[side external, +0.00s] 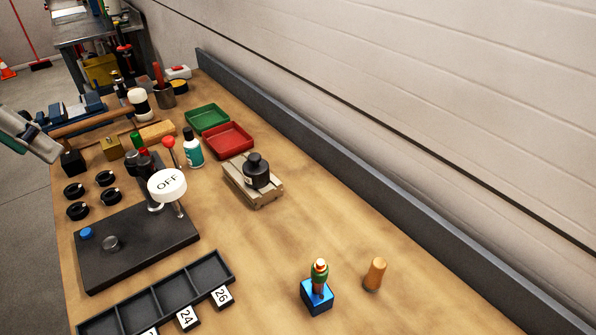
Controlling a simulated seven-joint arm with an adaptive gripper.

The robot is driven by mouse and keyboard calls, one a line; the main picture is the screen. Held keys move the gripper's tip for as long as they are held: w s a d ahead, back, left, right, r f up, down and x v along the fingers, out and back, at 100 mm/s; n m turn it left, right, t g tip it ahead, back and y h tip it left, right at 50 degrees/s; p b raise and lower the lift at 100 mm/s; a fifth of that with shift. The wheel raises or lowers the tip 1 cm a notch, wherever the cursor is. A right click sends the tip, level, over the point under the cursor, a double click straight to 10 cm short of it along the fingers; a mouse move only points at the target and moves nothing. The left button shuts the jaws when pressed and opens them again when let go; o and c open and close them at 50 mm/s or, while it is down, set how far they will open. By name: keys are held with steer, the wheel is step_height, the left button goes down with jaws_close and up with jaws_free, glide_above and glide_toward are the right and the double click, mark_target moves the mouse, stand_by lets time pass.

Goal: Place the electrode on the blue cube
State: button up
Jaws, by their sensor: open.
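In the side external view, a blue cube (316,298) stands on the wooden bench near the front. A small upright piece with a green middle and copper-coloured parts (319,272) stands on top of the cube; it looks like the electrode, though it is small in the picture. Its lower end meets the top of the cube, and it looks about upright. No gripper shows near the cube or this piece. A pale grey part with a green band reaches in at the left edge, far from the cube.
A wooden cylinder (375,273) stands just right of the cube. Red (228,140) and green (207,119) trays are farther back.

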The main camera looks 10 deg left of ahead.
steer(key=s+a+f+n+t, duration=0.1)
steer(key=s+a+f+n, duration=0.1)
steer(key=s+a+f, duration=0.4)
steer(key=s+a, duration=0.3)
steer(key=shift+s+t+y, duration=0.2)
steer(key=shift+t+y, duration=0.1)
steer(key=shift+y, duration=0.1)
